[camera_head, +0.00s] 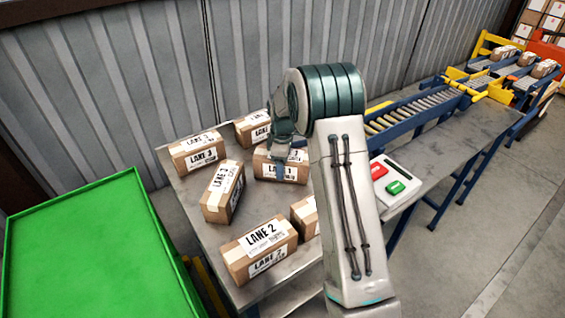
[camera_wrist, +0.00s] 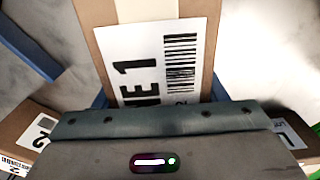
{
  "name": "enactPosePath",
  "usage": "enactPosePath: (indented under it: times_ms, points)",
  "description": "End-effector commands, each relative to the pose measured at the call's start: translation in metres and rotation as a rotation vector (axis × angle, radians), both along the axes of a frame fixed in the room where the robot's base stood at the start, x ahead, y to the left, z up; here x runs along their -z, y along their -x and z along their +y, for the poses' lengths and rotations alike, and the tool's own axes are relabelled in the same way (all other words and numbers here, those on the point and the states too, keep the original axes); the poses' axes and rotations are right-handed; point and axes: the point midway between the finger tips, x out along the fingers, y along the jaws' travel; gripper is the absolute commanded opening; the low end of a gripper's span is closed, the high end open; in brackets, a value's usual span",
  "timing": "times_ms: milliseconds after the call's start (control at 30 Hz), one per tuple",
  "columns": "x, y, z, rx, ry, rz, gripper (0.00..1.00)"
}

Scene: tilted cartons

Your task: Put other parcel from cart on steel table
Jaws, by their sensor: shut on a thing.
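The steel table (camera_head: 178,198) stands in the middle of the head view with several brown cartons on it. My gripper (camera_head: 279,160) is shut on the carton labelled LANE 1 (camera_head: 297,172) near the back of the table. The carton looks at or close to the tabletop; contact cannot be told. In the wrist view this carton (camera_wrist: 150,60) shows its label with "NE 1" and a barcode, and blue fingers are at both its sides. The green cart (camera_head: 85,250) is at the lower left; its green surface shows no parcel.
LANE 3 cartons (camera_head: 197,155) (camera_head: 222,190) stand left of the held one, another carton (camera_head: 253,128) behind it. A LANE 2 carton (camera_head: 260,250) and a partly hidden carton (camera_head: 304,216) are nearer. A button box (camera_head: 393,185) and a roller conveyor (camera_head: 415,108) lie right. A corrugated wall is behind.

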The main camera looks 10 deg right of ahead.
Motion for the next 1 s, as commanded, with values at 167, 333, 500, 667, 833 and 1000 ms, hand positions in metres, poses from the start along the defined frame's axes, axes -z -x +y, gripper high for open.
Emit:
enactPosePath:
  times_ms: [167,333,500,667,833,1000]
  points:
    - [-0.001,-0.001,0.0,0.001,0.0,-0.003,0.32]
    - [0.004,0.0,-0.001,0.001,-0.001,-0.001,0.68]
    - [0.003,0.0,0.0,0.001,-0.001,-0.001,0.87]
    - [0.002,0.0,0.0,0.001,-0.001,-0.001,0.87]
    - [-0.008,-0.001,0.0,0.001,0.0,-0.004,0.87]
    - [-0.041,-0.001,-0.001,0.002,-0.001,-0.008,0.87]
